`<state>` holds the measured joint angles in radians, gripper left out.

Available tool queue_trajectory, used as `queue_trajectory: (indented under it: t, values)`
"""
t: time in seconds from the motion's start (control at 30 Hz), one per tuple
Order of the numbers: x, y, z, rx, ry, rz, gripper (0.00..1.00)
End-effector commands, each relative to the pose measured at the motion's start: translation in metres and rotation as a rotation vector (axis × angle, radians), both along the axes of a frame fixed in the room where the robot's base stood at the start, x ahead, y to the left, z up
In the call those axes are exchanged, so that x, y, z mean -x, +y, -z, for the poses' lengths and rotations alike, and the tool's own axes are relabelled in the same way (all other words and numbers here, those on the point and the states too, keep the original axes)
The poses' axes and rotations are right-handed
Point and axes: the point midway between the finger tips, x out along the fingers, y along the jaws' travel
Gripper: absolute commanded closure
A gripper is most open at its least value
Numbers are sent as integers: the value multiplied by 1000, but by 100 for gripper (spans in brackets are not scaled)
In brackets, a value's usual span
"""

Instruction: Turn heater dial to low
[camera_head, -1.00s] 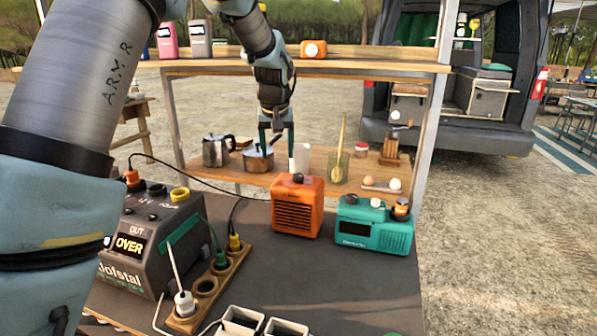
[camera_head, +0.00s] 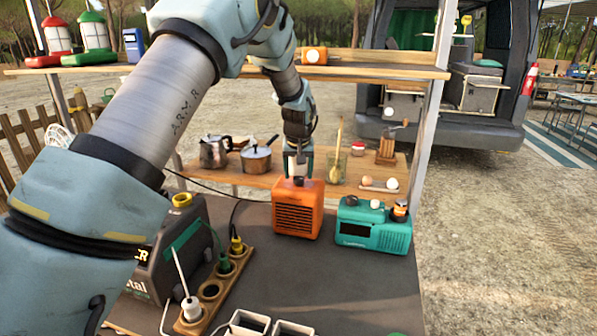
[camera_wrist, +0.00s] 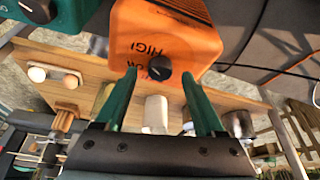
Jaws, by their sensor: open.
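The orange heater (camera_head: 298,210) stands on the dark table in the head view, left of the teal radio. Its black dial (camera_head: 298,182) is on top. In the head view my gripper (camera_head: 299,165) is just behind and above the heater, partly hidden.
A teal radio (camera_head: 375,228) with small items on top stands close to the right. A power strip (camera_head: 212,292) and a dark power station (camera_head: 165,250) are on the left. A pot (camera_head: 257,158) and a kettle (camera_head: 213,152) stand on the wooden shelf behind.

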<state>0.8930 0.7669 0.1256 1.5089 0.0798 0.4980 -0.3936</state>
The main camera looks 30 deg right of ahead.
Motion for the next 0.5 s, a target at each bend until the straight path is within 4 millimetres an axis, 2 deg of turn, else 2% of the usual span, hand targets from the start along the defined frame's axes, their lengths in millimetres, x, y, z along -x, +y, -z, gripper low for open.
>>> queue_trajectory:
  t: [0.13,0.43,0.5]
  values:
    - [-3,-2,10,-2,1,0,29]
    - [-4,-2,13,0,0,0,29]
    - [-4,-2,13,0,0,0,35]
